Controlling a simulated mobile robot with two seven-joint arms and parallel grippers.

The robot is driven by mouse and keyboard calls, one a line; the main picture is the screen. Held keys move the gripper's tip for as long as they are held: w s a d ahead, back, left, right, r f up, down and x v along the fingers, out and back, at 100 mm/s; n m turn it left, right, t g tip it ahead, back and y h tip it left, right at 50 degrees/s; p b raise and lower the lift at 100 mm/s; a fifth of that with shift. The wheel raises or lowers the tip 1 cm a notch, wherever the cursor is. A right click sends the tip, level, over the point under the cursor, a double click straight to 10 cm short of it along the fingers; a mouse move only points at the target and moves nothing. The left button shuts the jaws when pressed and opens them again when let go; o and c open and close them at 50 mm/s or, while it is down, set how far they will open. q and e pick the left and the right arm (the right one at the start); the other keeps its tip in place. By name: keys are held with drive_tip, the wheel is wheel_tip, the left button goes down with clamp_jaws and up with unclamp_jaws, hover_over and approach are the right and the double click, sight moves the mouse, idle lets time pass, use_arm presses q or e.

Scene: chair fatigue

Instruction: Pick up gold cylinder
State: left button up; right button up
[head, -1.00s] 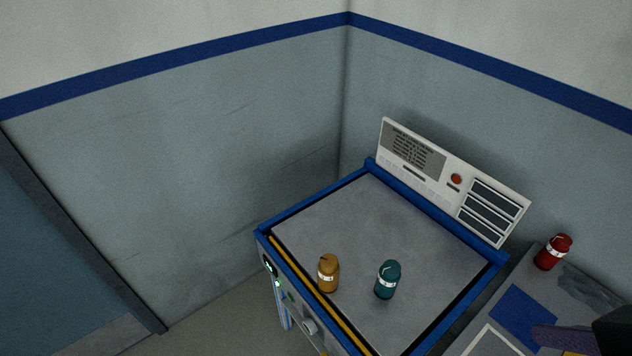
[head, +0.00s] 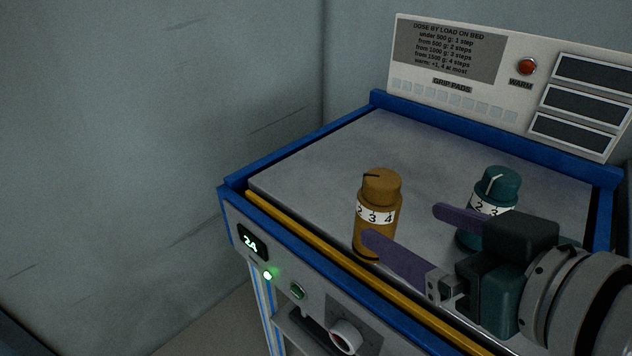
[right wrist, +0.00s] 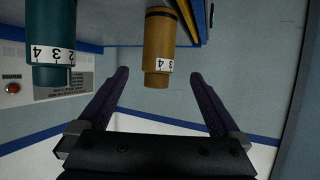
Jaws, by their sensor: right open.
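The gold cylinder (head: 379,218) stands upright on the grey bed (head: 310,165), near its front left edge. It has a white band with numbers and a knob top. My right gripper (head: 405,235) is open and empty, its purple fingers reaching in from the right. In the head view one finger overlaps the cylinder's lower part. In the right wrist view the gold cylinder (right wrist: 158,50) appears ahead of the gap between the fingertips (right wrist: 160,90), apparently not between them. My left gripper is not in view.
A teal cylinder (head: 495,188) stands on the bed right of the gold one, close to my right gripper and partly hidden by it. A panel (head: 449,60) with a red button rises behind. A blue rim (head: 290,157) and yellow strip (head: 330,262) edge the bed.

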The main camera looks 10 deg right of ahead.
sight(391, 220)
drive_tip(key=shift+w+a+f+b, duration=0.1)
drive_tip(key=shift+w+f+b, duration=0.1)
drive_tip(key=shift+w+f, duration=0.25)
drive_tip(key=shift+w+a+f+b, duration=0.1)
drive_tip(key=shift+w+f+b, duration=0.1)
drive_tip(key=shift+f, duration=0.3)
drive_tip(key=b+x, duration=0.1)
drive_tip(key=x, duration=0.3)
drive_tip(key=shift+w+d+r, duration=0.1)
drive_tip(key=shift+w+r, duration=0.05)
drive_tip(key=x, duration=0.1)
drive_tip(key=b+x, duration=0.1)
drive_tip(key=x, duration=0.3)
drive_tip(key=shift+w+r, duration=0.2)
drive_tip(key=shift+r, duration=0.05)
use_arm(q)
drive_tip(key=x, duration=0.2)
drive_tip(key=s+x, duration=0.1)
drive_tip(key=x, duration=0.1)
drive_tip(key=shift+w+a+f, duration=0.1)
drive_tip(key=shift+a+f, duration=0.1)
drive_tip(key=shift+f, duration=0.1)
use_arm(e)
clamp_jaws()
